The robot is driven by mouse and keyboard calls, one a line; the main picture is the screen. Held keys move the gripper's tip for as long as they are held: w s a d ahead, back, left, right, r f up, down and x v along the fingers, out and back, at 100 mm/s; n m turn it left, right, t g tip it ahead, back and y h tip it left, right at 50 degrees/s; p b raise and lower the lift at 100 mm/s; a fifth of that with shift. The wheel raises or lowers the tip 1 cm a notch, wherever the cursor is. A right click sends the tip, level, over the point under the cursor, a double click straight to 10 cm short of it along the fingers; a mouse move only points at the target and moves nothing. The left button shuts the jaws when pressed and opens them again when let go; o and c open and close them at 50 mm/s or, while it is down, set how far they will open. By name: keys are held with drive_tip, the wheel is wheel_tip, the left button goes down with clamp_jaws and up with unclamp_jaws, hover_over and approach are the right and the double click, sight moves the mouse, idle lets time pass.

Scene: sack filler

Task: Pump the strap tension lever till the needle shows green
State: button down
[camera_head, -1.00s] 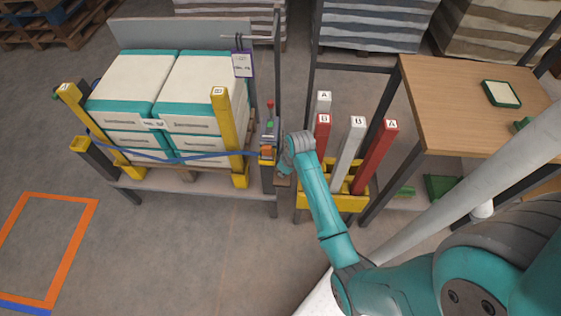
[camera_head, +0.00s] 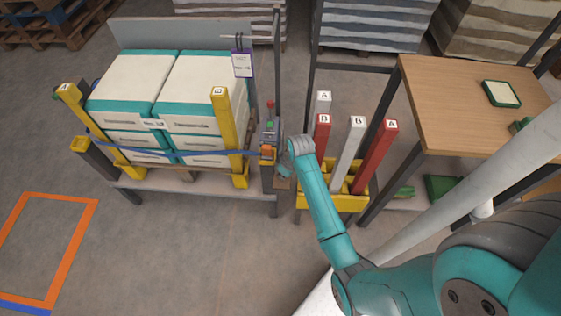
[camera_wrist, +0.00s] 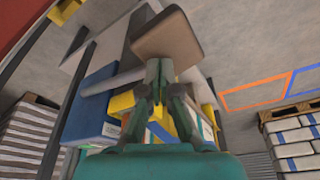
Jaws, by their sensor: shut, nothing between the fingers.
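The strap tensioner (camera_head: 269,140), a small grey box with an orange part, stands on a post at the right end of the pallet stand. A blue strap (camera_head: 205,155) runs from it across the stacked sacks. My gripper (camera_wrist: 158,72) is shut and empty in the wrist view, its fingertips at a tan, pad-like block (camera_wrist: 167,38); I cannot tell whether they touch. A grey rod (camera_wrist: 112,82) passes beside the fingers. In the head view the gripper is mostly hidden by my wrist, just right of the tensioner. I cannot make out the needle or its colour.
A yellow bin (camera_head: 318,201) holding red and white posts stands close to the right of my wrist. Yellow posts (camera_head: 222,125) flank the sacks. A wooden table (camera_head: 455,95) is at the right.

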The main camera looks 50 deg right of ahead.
wheel_tip(320, 180, up, 6)
drive_tip(key=shift+r, duration=0.25)
idle(0.8)
drive_tip(key=shift+f, duration=4.85)
drive_tip(key=shift+r, duration=0.15)
drive_tip(key=shift+r, duration=4.7)
drive_tip(key=shift+f, duration=4.75)
